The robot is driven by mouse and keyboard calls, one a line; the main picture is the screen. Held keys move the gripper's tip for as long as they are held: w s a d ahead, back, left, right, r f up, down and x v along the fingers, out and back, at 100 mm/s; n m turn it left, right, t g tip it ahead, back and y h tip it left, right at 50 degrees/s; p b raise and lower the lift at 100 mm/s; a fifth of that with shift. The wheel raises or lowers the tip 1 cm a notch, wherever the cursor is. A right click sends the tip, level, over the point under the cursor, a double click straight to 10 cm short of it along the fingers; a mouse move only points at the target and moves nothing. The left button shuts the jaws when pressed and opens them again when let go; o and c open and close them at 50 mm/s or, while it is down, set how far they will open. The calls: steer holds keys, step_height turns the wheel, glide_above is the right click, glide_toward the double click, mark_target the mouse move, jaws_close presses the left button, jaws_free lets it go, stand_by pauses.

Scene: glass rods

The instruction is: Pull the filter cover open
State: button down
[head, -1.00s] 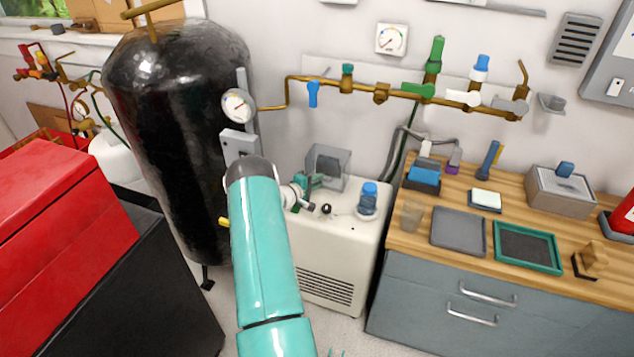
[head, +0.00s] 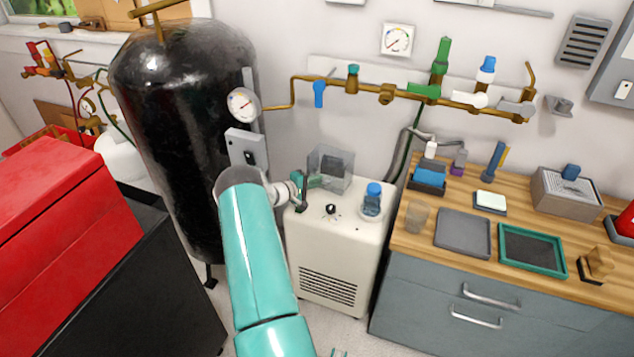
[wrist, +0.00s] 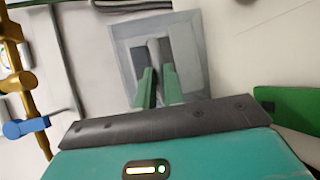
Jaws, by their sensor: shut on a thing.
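The filter cover (wrist: 123,54) shows in the wrist view as a flat grey square panel with a paler raised frame and a vertical bar in the middle. My gripper (wrist: 158,88) has its two green fingers closed about the lower end of that bar, which they partly hide. In the head view my gripper (head: 302,186) is at the left side of a clear grey box (head: 331,170) on top of the cream machine (head: 345,235). A thin dark upright piece stands at the fingers there; I cannot tell how far the cover is open.
A black tank (head: 180,110) with a gauge (head: 243,104) stands close on the left of my arm. A blue-capped jar (head: 372,200) and a black knob (head: 331,210) are on the machine. Brass pipe (head: 430,97) with valves runs along the wall above. A bench (head: 410,240) stands right.

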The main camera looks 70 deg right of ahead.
steer(key=shift+w, duration=0.1)
steer(key=c, duration=1.5)
jaws_free()
steer(key=v, duration=1.3)
steer(key=shift+w+a, duration=0.25)
steer(key=shift+a, duration=0.05)
steer(key=shift+r, duration=0.1)
steer(key=shift+c, duration=0.2)
